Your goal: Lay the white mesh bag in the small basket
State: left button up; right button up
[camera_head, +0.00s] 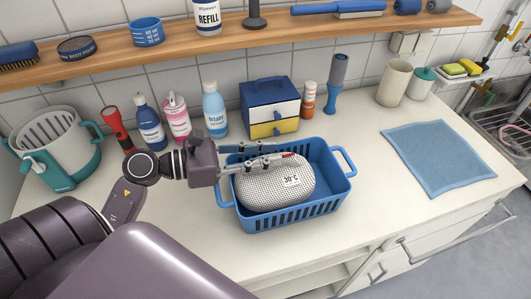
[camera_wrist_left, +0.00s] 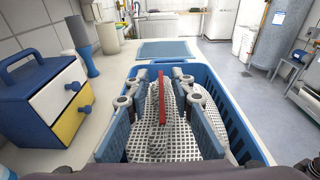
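The white mesh bag (camera_head: 272,190) lies in the blue small basket (camera_head: 290,219), bulging and filling much of it. It has a white "30°C" tag and a red strip on top. My left gripper (camera_head: 285,152) reaches in from the left over the basket's back part, at the bag's upper edge. In the left wrist view its fingers (camera_wrist_left: 162,80) stand apart, with the mesh bag (camera_wrist_left: 155,138) and its upright red strip between them. A gap shows beside the strip, so the gripper looks open. The basket (camera_wrist_left: 232,118) surrounds both. My right gripper is not in view.
Behind the basket stand a small blue drawer box (camera_head: 268,107), several bottles (camera_head: 215,109) and a blue brush (camera_head: 335,85). A blue cloth (camera_head: 438,158) lies at right. The counter in front is clear.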

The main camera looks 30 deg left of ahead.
pick_arm(q)
jog(key=shift+o, duration=1)
jog(key=shift+r+p, duration=0.9)
jog(key=shift+p, duration=0.05)
jog(key=shift+s+a+f+b, duration=0.45)
jog(key=shift+a+f+b, duration=0.05)
jog(key=shift+b, duration=0.25)
jog(key=shift+r+b+v, duration=0.1)
jog(key=shift+b+v, duration=0.8)
jog(key=shift+v, duration=1.8)
jog(key=shift+r+b+v, duration=0.15)
jog(key=shift+b+v, duration=0.75)
jog(key=shift+v, duration=1.8)
